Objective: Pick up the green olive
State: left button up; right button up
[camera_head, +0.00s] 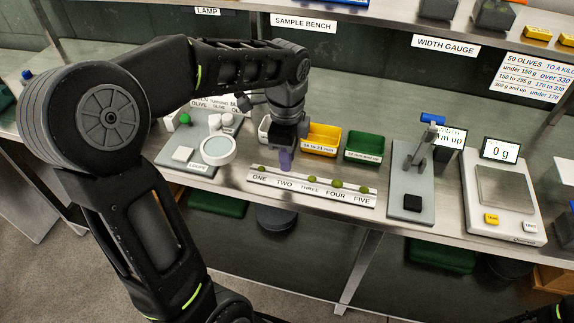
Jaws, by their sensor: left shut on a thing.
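A white rack (300,193) labelled ONE to FIVE lies along the front of the bench. Small green olives show on it at ONE (262,168), THREE (309,181), FOUR (338,184) and FIVE (364,189). My left gripper (286,163) points down over the rack at TWO, its purple fingers shut on an olive. That olive is hidden by the fingers, and I cannot tell whether it still touches the rack. My right gripper is not in view.
Yellow (322,138) and green (364,147) bins stand behind the rack. A magnifier (218,150) stands to the left. The width gauge (410,190) and a scale reading 0 g (503,195) stand to the right. An upper shelf overhangs the back.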

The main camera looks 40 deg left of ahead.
pick_arm(q)
notch_tip(320, 180, up, 6)
jog(key=shift+r, duration=0.2)
dwell(0.6)
